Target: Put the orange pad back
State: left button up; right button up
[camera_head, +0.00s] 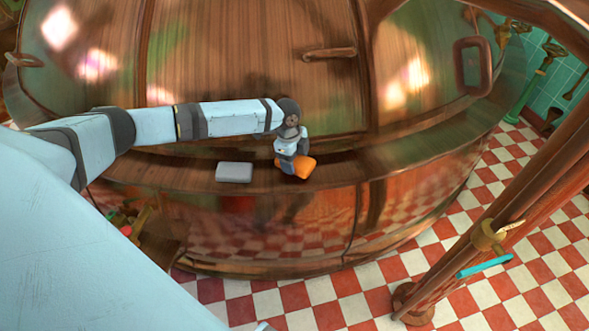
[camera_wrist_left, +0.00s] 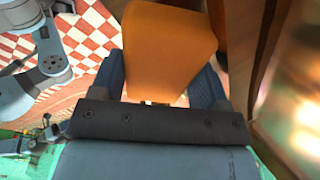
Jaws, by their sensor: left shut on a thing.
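The orange pad (camera_head: 301,164) is at my left gripper (camera_head: 291,163), above or at the wooden ledge (camera_head: 335,172) of the big copper kettle. In the left wrist view the orange pad (camera_wrist_left: 170,45) fills the space between the two blue-grey fingers of my left gripper (camera_wrist_left: 166,85), which is shut on it. Whether the pad touches the ledge cannot be told. A grey pad (camera_head: 234,172) lies flat on the ledge just left of the gripper. My right gripper is not in view.
The rounded copper kettle wall (camera_head: 250,70) rises behind the ledge, with a handle (camera_head: 330,53) on it. A copper post (camera_head: 480,235) with a turquoise bar (camera_head: 485,266) stands at the right. Red and white checkered floor (camera_head: 400,268) lies below. The ledge right of the pad is clear.

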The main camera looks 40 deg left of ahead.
pick_arm(q)
notch_tip(320, 180, down, 4)
jog(key=shift+f, duration=0.25)
jog(key=o, duration=0.8)
